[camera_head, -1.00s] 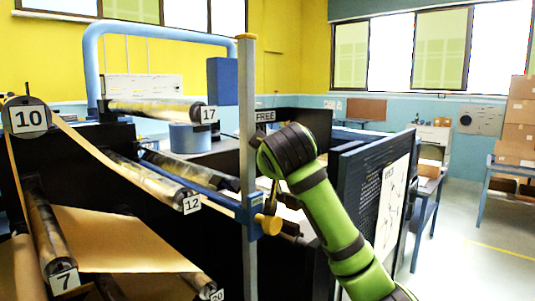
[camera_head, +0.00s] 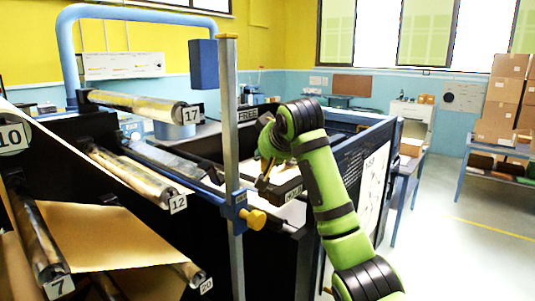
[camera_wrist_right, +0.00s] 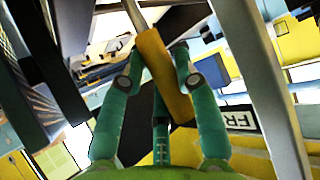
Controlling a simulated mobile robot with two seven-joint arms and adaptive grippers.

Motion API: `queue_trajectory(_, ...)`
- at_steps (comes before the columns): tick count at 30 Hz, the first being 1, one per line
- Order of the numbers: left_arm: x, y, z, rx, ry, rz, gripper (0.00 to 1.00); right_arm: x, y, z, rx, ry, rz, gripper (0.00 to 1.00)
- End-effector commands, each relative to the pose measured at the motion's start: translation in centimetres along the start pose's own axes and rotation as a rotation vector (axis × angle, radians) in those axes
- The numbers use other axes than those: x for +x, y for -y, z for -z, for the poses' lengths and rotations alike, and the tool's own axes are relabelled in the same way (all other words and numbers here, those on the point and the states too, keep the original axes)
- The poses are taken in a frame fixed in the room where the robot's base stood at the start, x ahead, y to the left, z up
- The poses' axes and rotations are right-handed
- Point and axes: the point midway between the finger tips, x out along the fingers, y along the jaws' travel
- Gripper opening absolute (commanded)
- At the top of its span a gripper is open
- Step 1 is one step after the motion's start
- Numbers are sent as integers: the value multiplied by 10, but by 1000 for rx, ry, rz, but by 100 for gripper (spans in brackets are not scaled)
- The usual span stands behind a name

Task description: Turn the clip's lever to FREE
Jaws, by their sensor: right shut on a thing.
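The clip's lever shows in the right wrist view as a yellow grip (camera_wrist_right: 163,78) on a pale metal rod. My right gripper (camera_wrist_right: 158,62) has its teal fingers on either side of this grip and is shut on it. In the head view the right gripper (camera_head: 264,180) hangs below the green wrist, small and partly hidden behind it. The FREE label (camera_head: 247,115) is left of the wrist; it also shows, cut off, in the right wrist view (camera_wrist_right: 240,120). A second white label (camera_head: 293,193) sits below the wrist, its lettering hard to read. My left gripper is out of view.
A grey upright post (camera_head: 230,120) with a blue clamp and yellow knob (camera_head: 252,218) stands just left of the gripper. Numbered rollers and kraft paper (camera_head: 110,240) fill the left. A dark panel (camera_head: 350,170) stands right. Open floor lies further right.

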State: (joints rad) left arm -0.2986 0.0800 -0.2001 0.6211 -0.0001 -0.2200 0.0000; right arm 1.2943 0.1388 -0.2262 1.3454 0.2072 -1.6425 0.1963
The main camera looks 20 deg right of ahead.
Motion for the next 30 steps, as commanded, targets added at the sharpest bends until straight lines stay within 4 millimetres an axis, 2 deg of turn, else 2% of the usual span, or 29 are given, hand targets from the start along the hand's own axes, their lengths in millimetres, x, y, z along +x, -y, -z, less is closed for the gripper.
queue_trajectory(6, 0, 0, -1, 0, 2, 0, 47, -1, 0, 2, 12, -5, 2, 0)
queue_trajectory(7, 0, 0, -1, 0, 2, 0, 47, -1, 0, 2, 12, -5, 2, 39)
queue_trajectory(8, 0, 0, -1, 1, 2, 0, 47, -1, 0, 2, 11, -5, 2, 51)
queue_trajectory(9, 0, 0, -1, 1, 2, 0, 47, -1, 0, 2, 10, -5, 2, 56)
queue_trajectory(20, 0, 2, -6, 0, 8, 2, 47, -4, 0, 2, 5, -4, 0, 56)
queue_trajectory(25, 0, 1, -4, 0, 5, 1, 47, -26, -1, 2, 4, -8, 0, 56)
queue_trajectory(30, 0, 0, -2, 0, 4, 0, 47, -64, -1, 2, 6, -10, 0, 56)
